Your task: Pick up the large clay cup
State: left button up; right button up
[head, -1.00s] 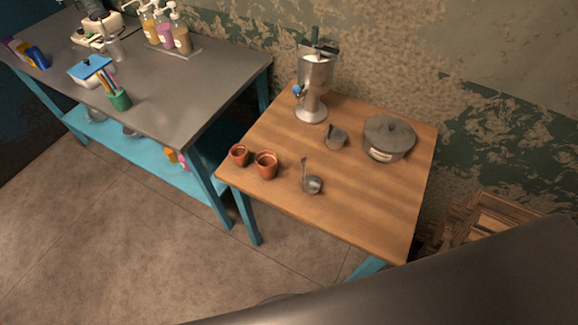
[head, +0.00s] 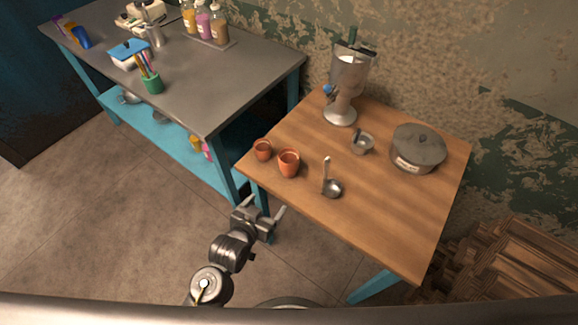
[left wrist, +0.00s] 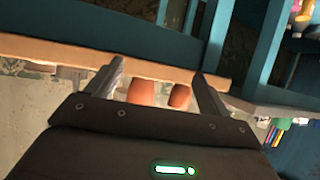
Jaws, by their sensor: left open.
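The large clay cup (head: 289,163) is reddish-brown and stands upright near the left front edge of the wooden table (head: 400,215). A smaller clay cup (head: 262,150) stands just left of it, slightly apart. My left gripper (head: 277,225) is open and empty, in front of the table's near left edge and apart from both cups. In the left wrist view, which looks upside down, the large cup (left wrist: 141,92) and small cup (left wrist: 180,97) appear between the spread fingers (left wrist: 158,71), beyond the table edge. My right gripper is not in view.
A ladle (head: 332,186) lies right of the large cup. A grey counter (head: 215,85) with bottles is at left. A wooden crate (head: 510,262) is at lower right.

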aim_at(284, 164)
pick_arm(q)
notch_tip(284, 164, up, 10)
jog(key=w+d+r+t+h, duration=0.1)
jog(key=w+d+t+h, duration=0.1)
jog(key=d+t, duration=0.1)
jog(key=shift+g, duration=0.3)
jog(key=x, duration=0.5)
jog(key=shift+w+a+f+p, duration=0.1)
jog(key=shift+f+p, duration=0.25)
jog(key=shift+f, duration=0.05)
jog(key=shift+w+r, duration=0.1)
jog(key=shift+w, duration=0.15)
jog(key=p+x, duration=0.1)
jog(key=x, duration=0.2)
jog(key=shift+w, duration=0.4)
jog(key=shift+w+d+f+p, duration=0.25)
jog(key=shift+w+d+p, duration=0.05)
jog(key=shift+w, duration=0.15)
jog(key=c, duration=1.1)
